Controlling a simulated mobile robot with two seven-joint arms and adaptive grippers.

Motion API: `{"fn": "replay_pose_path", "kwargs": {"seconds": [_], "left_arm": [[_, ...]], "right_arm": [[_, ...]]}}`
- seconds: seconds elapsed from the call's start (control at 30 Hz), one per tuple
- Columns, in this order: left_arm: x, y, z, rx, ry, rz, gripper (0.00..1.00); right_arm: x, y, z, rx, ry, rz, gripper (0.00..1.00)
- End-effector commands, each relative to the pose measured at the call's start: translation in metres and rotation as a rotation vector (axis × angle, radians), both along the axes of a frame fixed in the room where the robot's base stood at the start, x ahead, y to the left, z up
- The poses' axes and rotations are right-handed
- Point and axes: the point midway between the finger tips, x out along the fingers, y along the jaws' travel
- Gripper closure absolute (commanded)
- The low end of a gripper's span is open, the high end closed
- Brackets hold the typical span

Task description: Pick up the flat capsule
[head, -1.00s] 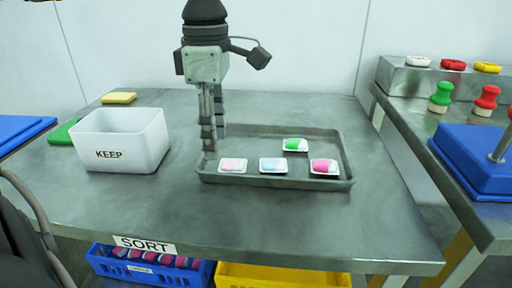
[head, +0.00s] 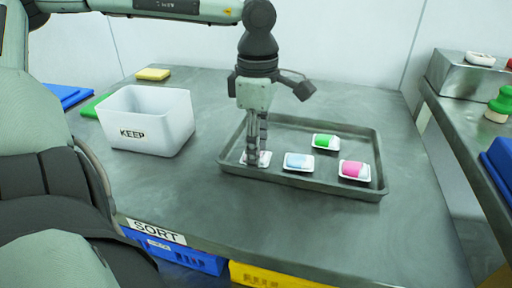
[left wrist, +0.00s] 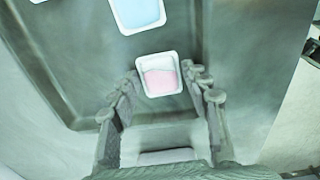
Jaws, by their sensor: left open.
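The pale pink capsule (left wrist: 160,80) lies in a small white blister in the grey tray (head: 305,186), at the tray's near left. It looks flat beside the bulging magenta capsule (head: 354,170) and green capsule (head: 325,142). A pale blue capsule (head: 298,162) lies to its right. My left gripper (head: 256,158) points straight down over the pale pink capsule and partly hides it in the head view. In the left wrist view its open fingers stand on either side of that capsule, with gaps visible. I cannot tell the fingertip height exactly. My right gripper is not in view.
A white bin marked KEEP (head: 147,120) stands left of the tray. A blue crate (head: 190,257) and a yellow crate (head: 262,277) sit below the table's front edge by the SORT label. A side bench (head: 455,120) is at right. The tabletop before the tray is clear.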

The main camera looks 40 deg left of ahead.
Motion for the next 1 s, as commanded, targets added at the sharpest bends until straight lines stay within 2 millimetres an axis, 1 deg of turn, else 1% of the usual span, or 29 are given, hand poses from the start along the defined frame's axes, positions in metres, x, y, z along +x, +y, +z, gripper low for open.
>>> {"fn": "replay_pose_path", "kwargs": {"seconds": [0.17, 0.37, 0.67, 0.77, 0.87, 0.97, 1.0], "left_arm": [[0.0, 0.0, 0.0, 0.0, 0.0, 0.0, 0.53], [0.0, 0.0, 0.0, -0.001, -0.001, 0.0, 0.77], [0.0, 0.0, 0.001, -0.001, -0.001, 0.0, 0.77], [0.0, 0.0, 0.004, 0.0, -0.001, 0.0, 0.77], [0.001, 0.0, 0.011, 0.0, -0.004, -0.001, 0.77], [0.001, 0.0, 0.024, 0.001, -0.005, -0.001, 0.77], [0.001, 0.0, 0.031, 0.001, -0.006, -0.001, 0.77]], "right_arm": [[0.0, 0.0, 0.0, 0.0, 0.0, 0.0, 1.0], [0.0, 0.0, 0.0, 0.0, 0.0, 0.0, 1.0], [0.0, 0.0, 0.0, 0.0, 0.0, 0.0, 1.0], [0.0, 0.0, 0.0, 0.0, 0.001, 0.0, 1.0], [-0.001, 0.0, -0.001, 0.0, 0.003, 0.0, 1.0], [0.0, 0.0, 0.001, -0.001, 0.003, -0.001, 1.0], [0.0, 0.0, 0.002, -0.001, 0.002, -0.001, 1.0]]}}
